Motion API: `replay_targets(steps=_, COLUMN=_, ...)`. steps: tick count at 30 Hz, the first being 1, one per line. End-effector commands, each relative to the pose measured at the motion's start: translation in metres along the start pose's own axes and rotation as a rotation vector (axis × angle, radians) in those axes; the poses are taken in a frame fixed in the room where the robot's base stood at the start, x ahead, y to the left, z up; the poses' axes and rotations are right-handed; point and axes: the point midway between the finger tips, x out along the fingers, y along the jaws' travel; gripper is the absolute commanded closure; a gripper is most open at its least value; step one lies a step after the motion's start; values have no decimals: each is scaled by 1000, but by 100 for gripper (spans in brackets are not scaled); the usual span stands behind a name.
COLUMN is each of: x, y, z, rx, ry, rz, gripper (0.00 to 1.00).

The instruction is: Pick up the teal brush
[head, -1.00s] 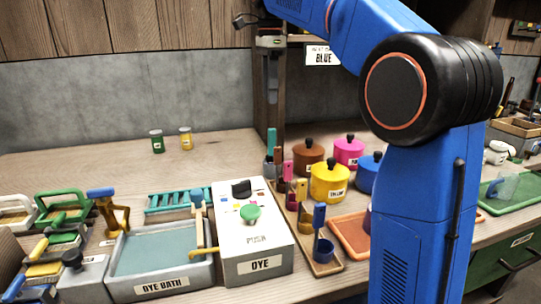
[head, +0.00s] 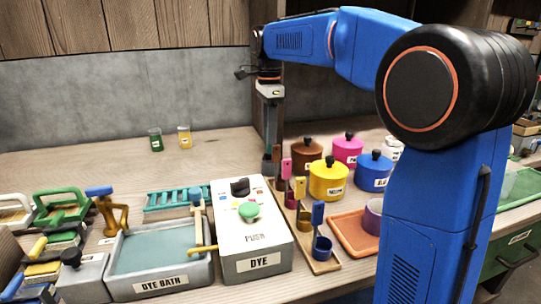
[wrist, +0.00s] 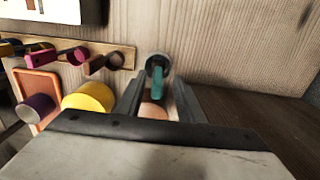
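My gripper is open and points down over the brush. In the head view my gripper (head: 271,140) is at the far end of the brush row and hides most of the teal brush.
Lidded pots, brown (head: 307,155), yellow (head: 329,181) and blue (head: 374,174), stand close to the right. The white dye box (head: 252,240) stands left. A wooden post is behind my gripper.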

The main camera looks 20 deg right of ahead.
Motion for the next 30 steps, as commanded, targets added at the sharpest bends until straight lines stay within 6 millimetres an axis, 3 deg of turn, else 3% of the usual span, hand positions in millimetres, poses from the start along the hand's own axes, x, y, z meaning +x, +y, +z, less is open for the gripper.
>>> replay_targets(steps=9, x=39, y=4, z=-3, rx=0, ry=0, rz=2, gripper=66)
replay_targets(steps=18, x=43, y=4, z=-3, rx=0, ry=0, rz=1, gripper=66)
replay_targets(steps=23, x=43, y=4, z=-3, rx=0, ry=0, rz=1, gripper=100)
replay_targets(steps=30, x=42, y=4, z=-3, rx=0, ry=0, rz=1, gripper=100)
